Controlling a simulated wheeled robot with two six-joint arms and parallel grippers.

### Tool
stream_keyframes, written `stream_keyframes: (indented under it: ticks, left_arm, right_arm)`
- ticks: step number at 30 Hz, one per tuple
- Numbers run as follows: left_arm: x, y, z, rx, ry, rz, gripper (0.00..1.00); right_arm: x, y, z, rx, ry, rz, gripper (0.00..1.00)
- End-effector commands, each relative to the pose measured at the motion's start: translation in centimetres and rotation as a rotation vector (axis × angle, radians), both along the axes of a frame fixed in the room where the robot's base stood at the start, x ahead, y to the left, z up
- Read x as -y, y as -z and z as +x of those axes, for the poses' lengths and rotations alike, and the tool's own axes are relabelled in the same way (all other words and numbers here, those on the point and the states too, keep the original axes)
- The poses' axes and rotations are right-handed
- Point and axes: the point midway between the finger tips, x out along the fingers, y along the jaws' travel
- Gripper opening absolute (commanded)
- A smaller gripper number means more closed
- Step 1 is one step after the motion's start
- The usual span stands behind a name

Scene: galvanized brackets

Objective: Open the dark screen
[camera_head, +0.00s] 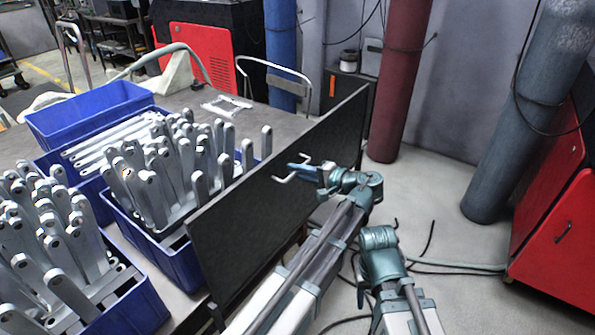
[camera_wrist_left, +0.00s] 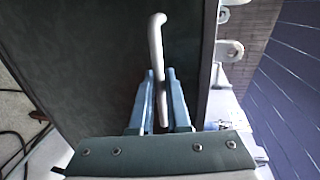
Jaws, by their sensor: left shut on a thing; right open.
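The dark screen (camera_head: 255,215) is a flat black panel standing upright along the right edge of the table. In the left wrist view it is the dark surface (camera_wrist_left: 95,60) behind the fingers. A pale bent handle (camera_head: 283,180) sticks out from its face. My left gripper (camera_head: 300,167) is shut on this handle, and the left wrist view shows the grey-white bar (camera_wrist_left: 156,45) between the two blue fingers. My right arm is raised at the lower right in the head view, but its gripper fingers do not show.
Blue crates (camera_head: 180,262) full of upright galvanized brackets stand on the table behind the screen. An empty blue crate (camera_head: 85,115) is at the back. A red cylinder (camera_head: 398,80), a grey-blue cylinder (camera_head: 520,110) and a red cabinet (camera_head: 560,235) stand to the right. Cables lie on the floor.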

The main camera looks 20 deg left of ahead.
Motion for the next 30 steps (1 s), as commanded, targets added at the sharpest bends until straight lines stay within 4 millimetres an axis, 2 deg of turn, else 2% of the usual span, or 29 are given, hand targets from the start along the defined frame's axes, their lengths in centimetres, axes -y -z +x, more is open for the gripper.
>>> stream_keyframes:
  ticks: [1,6,19,20,24,30]
  left_arm:
    - [0.0,-2.0,0.0,0.001,0.001,0.002,0.0]
    - [0.0,-3.5,0.0,0.001,0.001,0.002,0.0]
    - [0.0,-3.8,0.1,0.002,0.002,0.005,0.0]
    - [0.0,-3.8,0.1,0.002,0.002,0.005,0.18]
    - [0.0,-3.8,0.1,0.002,0.002,0.004,0.43]
    - [0.0,-3.7,0.1,0.001,0.001,0.002,0.45]
  right_arm:
    - [0.0,-1.9,0.0,0.0,0.0,0.0,0.5]
    - [0.0,-3.5,0.0,0.0,0.001,0.0,0.5]
    - [0.0,-3.7,0.0,0.0,0.001,0.0,0.5]
    - [0.0,-3.7,0.0,0.0,0.001,0.0,0.5]
    - [0.0,-3.7,0.0,0.0,0.001,0.0,0.5]
    - [0.0,-3.7,0.0,0.0,0.001,0.0,0.5]
